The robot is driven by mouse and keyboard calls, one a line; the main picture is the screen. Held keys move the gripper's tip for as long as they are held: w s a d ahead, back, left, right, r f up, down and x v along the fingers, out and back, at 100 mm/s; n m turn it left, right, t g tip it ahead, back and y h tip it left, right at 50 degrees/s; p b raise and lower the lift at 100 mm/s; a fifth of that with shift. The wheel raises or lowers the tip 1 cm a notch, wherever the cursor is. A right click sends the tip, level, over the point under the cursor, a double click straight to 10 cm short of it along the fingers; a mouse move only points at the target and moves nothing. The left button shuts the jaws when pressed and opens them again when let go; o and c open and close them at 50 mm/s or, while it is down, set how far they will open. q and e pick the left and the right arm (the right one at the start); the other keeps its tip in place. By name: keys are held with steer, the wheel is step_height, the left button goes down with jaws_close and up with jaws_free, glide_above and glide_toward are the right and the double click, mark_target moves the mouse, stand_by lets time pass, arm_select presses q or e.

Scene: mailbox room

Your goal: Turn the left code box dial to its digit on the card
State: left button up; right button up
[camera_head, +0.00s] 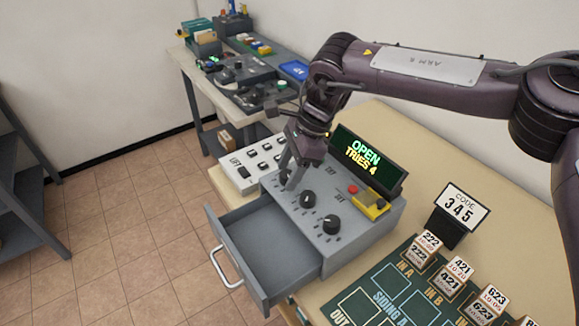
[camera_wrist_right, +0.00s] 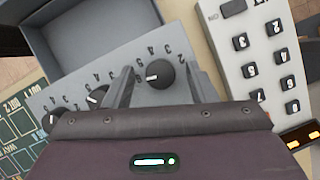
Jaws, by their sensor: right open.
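The grey code box (camera_head: 352,226) carries three black dials on its sloped top. Its screen (camera_head: 366,160) reads OPEN, TRIES 4. The left dial (camera_wrist_right: 160,75) sits between the fingers of my right gripper (camera_head: 290,178), which is open, with a finger on either side; contact cannot be told. The middle dial (camera_head: 308,199) and right dial (camera_head: 331,224) stand clear of the gripper. The card (camera_head: 461,208) reads CODE 3 4 5. My left gripper is out of view.
The box's drawer (camera_head: 262,233) is pulled out and empty. A yellow block (camera_head: 375,207) and a red button (camera_head: 352,189) are on the box. A green mat (camera_head: 375,300) with numbered blocks lies at right.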

steer(key=c, duration=1)
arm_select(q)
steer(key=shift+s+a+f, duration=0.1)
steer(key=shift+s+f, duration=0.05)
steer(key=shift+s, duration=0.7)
